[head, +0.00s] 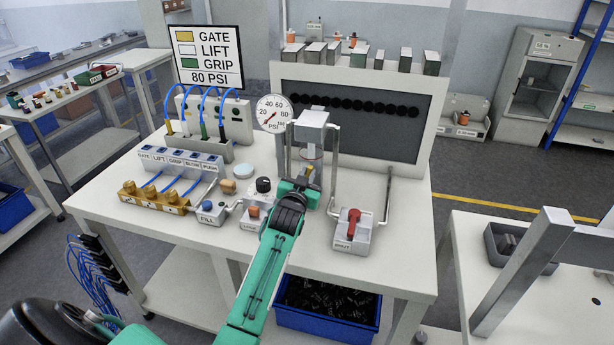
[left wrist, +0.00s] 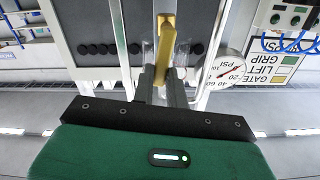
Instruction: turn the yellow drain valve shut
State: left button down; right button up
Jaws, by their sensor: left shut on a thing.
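The yellow drain valve (left wrist: 167,38) shows in the left wrist view as a yellow handle, upright in the picture, below the clear cylinder. In the head view only a small yellow bit (head: 310,168) of it shows above my gripper. My left gripper (head: 311,184) is at the cylinder stand, in front of the pressure gauge's right side. In the left wrist view its fingers (left wrist: 165,78) are shut on the lower end of the yellow handle. The fingers hide part of the handle. My right gripper is in neither view.
A pressure gauge (head: 273,113) stands left of the cylinder stand (head: 313,127). A red lever (head: 353,222) on a grey box is close on the right. Brass fittings (head: 155,197) and blue hoses are on the left. The table (head: 385,260) is clear at front right.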

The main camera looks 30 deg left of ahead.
pick_arm(q)
jog(key=shift+d, duration=0.1)
jog(key=m, duration=0.2)
jog(key=d+m, duration=0.1)
jog(key=shift+w+f+m, duration=0.15)
jog(key=shift+f+m, duration=0.1)
jog(key=shift+m, duration=0.05)
jog(key=shift+w+d+f+m+b, duration=0.1)
jog(key=shift+d+f+m, duration=0.45)
jog(key=shift+m, duration=1.5)
jog(key=shift+w+d+f+m+b, duration=0.2)
jog(key=shift+f+m, duration=0.6)
jog(key=shift+m, duration=1.2)
jog(key=shift+d+f+m, duration=0.45)
jog(key=shift+f+m, duration=0.2)
jog(key=shift+m, duration=1.4)
jog(key=c, duration=1.4)
grip_release()
